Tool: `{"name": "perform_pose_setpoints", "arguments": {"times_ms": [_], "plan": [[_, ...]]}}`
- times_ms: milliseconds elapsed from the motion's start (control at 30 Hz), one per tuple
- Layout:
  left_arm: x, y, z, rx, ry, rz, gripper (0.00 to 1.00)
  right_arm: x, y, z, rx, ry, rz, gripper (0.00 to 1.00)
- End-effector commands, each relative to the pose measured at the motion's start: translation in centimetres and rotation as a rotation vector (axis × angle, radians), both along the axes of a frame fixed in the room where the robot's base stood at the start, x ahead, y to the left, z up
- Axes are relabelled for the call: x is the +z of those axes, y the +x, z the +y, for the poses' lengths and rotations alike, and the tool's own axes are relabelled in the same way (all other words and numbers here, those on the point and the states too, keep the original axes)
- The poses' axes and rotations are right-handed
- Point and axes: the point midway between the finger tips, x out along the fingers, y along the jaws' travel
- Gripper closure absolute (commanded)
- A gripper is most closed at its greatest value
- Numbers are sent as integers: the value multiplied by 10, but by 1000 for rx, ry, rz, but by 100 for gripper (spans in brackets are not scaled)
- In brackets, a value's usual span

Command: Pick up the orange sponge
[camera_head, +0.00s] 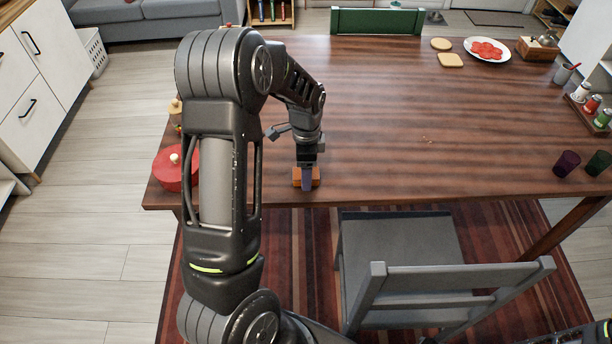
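The orange sponge (297,178) lies on the wooden table (400,120) near its front edge, left of the middle. My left gripper (307,178) points down at the sponge. One finger covers the middle of the sponge, and orange shows on both sides of it. The other finger is hidden, so I cannot tell whether the gripper is open or closed on the sponge. My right gripper is out of view.
A red pot (172,170) stands at the table's left front corner, partly behind my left arm. A grey chair (400,265) stands at the front edge. A white plate (487,49), bread slices, cups and bottles lie to the right. The table's middle is clear.

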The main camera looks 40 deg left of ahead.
Motion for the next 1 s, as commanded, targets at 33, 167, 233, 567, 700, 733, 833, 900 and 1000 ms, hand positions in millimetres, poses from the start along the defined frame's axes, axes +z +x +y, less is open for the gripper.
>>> {"name": "perform_pose_setpoints", "arguments": {"times_ms": [33,167,233,567,700,733,833,900,1000], "plan": [[0,0,0,0,0,0,34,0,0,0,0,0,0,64],[0,0,0,0,0,0,34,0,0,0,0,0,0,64],[0,0,0,0,0,0,34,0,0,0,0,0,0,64],[0,0,0,0,0,0,57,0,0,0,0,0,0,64],[0,0,0,0,0,0,69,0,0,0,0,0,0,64],[0,0,0,0,0,0,71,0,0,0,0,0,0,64],[0,0,0,0,0,0,79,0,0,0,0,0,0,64],[0,0,0,0,0,0,85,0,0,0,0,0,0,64],[0,0,0,0,0,0,93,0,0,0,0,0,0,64]]}}
